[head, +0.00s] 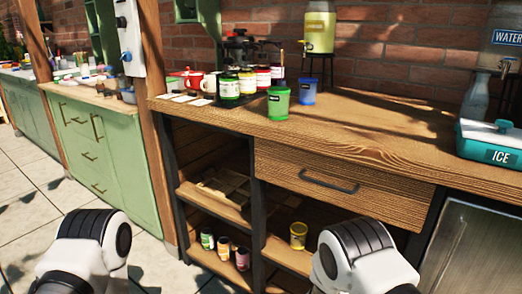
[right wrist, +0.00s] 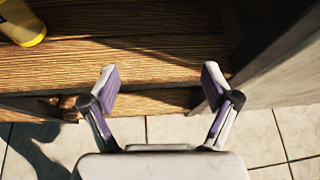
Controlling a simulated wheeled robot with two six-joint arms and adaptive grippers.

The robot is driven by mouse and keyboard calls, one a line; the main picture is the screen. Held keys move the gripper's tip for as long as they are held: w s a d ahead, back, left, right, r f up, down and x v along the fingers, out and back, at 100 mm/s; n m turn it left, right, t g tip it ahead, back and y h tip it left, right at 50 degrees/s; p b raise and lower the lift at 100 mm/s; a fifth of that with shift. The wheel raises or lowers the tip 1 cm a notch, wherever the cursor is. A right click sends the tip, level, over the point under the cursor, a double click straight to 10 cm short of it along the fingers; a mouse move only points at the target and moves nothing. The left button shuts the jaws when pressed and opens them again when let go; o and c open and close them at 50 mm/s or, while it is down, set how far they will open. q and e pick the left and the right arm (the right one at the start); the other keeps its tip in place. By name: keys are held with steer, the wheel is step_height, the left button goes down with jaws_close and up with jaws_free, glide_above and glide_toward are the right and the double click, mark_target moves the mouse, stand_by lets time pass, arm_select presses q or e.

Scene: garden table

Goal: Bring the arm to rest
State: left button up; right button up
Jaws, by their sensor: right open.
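My right gripper (right wrist: 160,78) shows in the right wrist view with its two fingers spread apart and nothing between them. It is over the edge of a wooden shelf (right wrist: 150,68), with floor tiles below. In the head view only rounded white and black parts of my two arms show at the bottom, one on the left and one on the right. Both grippers are hidden there, and my left gripper is in no view.
A yellow jar (head: 298,236) stands on the lower shelf near my right arm; it also shows in the right wrist view (right wrist: 22,22). Green (head: 278,104) and blue (head: 306,92) cups and a teal ice box (head: 490,143) stand on the counter (head: 350,125). A drawer (head: 330,180) is shut.

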steer(key=s+d+f+n+g+y, duration=0.1)
steer(key=s+d+f+n+g, duration=0.15)
steer(key=s+n, duration=0.35)
steer(key=s+d+f+n+g+y, duration=0.1)
steer(key=s+d+f+n+y, duration=0.2)
steer(key=s, duration=0.5)
steer(key=s+d+f+n+g, duration=0.1)
steer(key=s+f+n, duration=0.1)
steer(key=s+n, duration=0.5)
steer(key=s+a+r+n+g+y, duration=0.1)
steer(key=s+a+n+g+y, duration=0.15)
steer(key=s+n, duration=0.9)
steer(key=s+a+n+g+y, duration=0.3)
steer(key=s+n, duration=0.5)
steer(key=n, duration=0.7)
step_height(320, 180, up, 25)
steer(key=h+p, duration=0.1)
steer(key=p, duration=2.3)
steer(key=shift+w+a+f+p, duration=0.2)
steer(key=shift+a+p, duration=0.1)
